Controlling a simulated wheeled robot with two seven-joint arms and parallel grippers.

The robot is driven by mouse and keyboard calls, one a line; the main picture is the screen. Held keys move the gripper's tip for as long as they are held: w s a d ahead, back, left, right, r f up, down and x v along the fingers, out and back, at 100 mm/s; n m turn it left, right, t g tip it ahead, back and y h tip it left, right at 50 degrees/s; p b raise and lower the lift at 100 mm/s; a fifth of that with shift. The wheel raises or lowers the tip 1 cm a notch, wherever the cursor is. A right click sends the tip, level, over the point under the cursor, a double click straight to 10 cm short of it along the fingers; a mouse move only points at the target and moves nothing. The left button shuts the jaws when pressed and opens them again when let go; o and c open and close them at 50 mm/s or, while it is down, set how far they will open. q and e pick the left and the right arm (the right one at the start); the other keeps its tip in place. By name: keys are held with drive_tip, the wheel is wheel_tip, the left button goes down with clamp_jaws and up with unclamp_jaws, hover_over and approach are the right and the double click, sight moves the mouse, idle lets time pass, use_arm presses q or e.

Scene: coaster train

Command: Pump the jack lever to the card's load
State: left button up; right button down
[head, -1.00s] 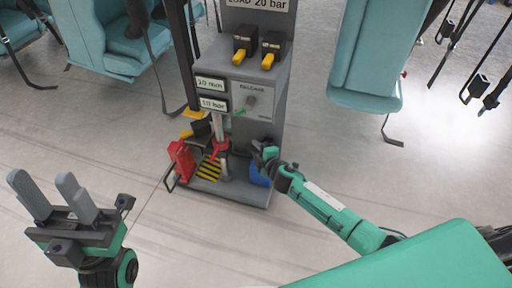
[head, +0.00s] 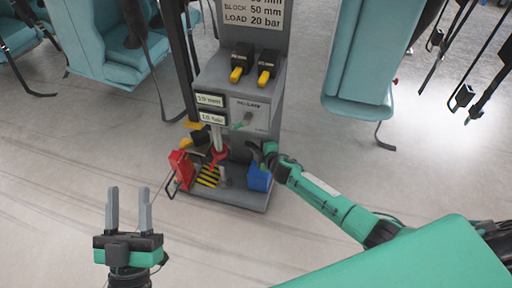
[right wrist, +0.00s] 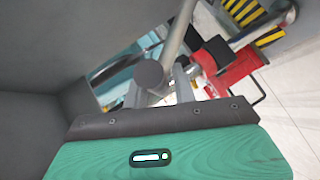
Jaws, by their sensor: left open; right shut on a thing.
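The card (head: 252,14) on top of the grey stand reads "BLOCK 50 mm" and "LOAD 20 bar"; its top line is cut off. Two small displays, an upper one (head: 210,99) and a lower one (head: 212,118), are on the stand's front; their digits are hard to read. The red-collared jack (head: 217,155) stands at the stand's foot. My right gripper (head: 264,153) is right of the jack, shut on the grey lever (right wrist: 178,35), whose round end shows between the fingers in the right wrist view. My left gripper (head: 129,210) is open and empty, fingers up.
A red item (head: 181,168) with a wire handle is left of the jack, and a blue box (head: 259,177) is right of it. Two yellow-tipped black switches (head: 267,68) sit on the stand's ledge. Teal seats hang behind. The floor in front is clear.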

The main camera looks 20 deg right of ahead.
drive_tip(key=c, duration=1.2)
unclamp_jaws()
drive_tip(key=shift+w+d+r, duration=0.15)
drive_tip(key=shift+s, duration=0.2)
drive_tip(key=shift+s, duration=0.15)
use_arm(q)
drive_tip(key=s+d+f+g+p, duration=0.2)
drive_tip(key=f+g, duration=0.3)
drive_tip(key=f, duration=0.3)
drive_tip(key=s+d+f+g+y+p, duration=0.1)
drive_tip(key=d+f+g, duration=0.1)
drive_tip(key=f+g, duration=0.3)
drive_tip(key=shift+s+d+f+p, duration=0.25)
drive_tip(key=shift+s+f+p, duration=0.1)
drive_tip(key=shift+f, duration=1.15)
use_arm(e)
drive_tip(key=v, duration=1.3)
drive_tip(key=shift+s+r, duration=0.1)
